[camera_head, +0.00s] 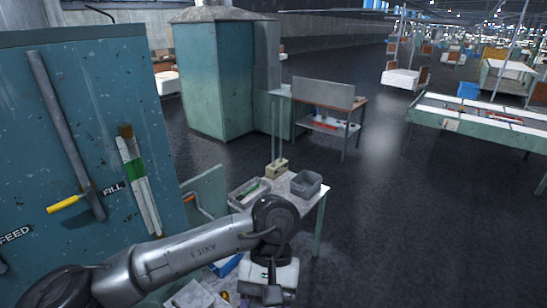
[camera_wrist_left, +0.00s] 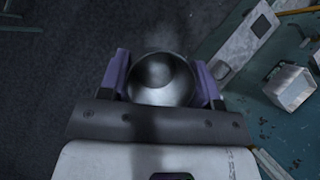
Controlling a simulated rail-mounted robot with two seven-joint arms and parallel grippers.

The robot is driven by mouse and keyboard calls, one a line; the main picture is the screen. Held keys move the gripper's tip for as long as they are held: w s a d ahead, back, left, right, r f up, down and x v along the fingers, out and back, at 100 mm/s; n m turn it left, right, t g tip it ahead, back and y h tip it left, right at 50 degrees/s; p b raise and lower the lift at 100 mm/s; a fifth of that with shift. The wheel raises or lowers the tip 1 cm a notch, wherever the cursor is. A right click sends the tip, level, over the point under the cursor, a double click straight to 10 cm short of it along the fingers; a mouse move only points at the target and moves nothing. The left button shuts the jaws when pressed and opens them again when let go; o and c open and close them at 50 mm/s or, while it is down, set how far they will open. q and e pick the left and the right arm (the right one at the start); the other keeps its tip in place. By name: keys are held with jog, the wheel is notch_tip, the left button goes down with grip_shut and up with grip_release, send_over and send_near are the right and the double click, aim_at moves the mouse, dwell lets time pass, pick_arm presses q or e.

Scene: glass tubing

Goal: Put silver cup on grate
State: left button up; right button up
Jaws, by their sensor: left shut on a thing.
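The silver cup (camera_wrist_left: 160,74) is a round, shiny metal vessel seen from above in the left wrist view. My left gripper (camera_wrist_left: 163,88) is shut on it, with a purple-grey finger on each side. The dark floor shows beyond the cup. In the head view my left gripper (camera_head: 272,284) is at the bottom centre, in front of the small table, and the cup cannot be made out there. I cannot pick out the grate in either view. My right gripper is in neither view.
A small table (camera_head: 313,205) holds a grey bin (camera_head: 306,184) and a tray (camera_head: 243,196). A tall teal cabinet (camera_head: 85,150) stands close at left. A metal box (camera_wrist_left: 290,86) is right of the cup in the wrist view. Floor at right is open.

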pick_arm(q)
jog(key=s+a+f+n, duration=0.1)
jog(key=s+a+f, duration=0.2)
jog(key=a, duration=0.6)
jog(key=s+a+f+n+h, duration=0.1)
jog(key=s+a+f, duration=0.2)
jog(key=a, duration=0.6)
notch_tip(320, 180, down, 2)
jog(key=shift+a+f, duration=0.25)
jog(key=shift+a, duration=0.05)
jog(key=shift+f, duration=0.1)
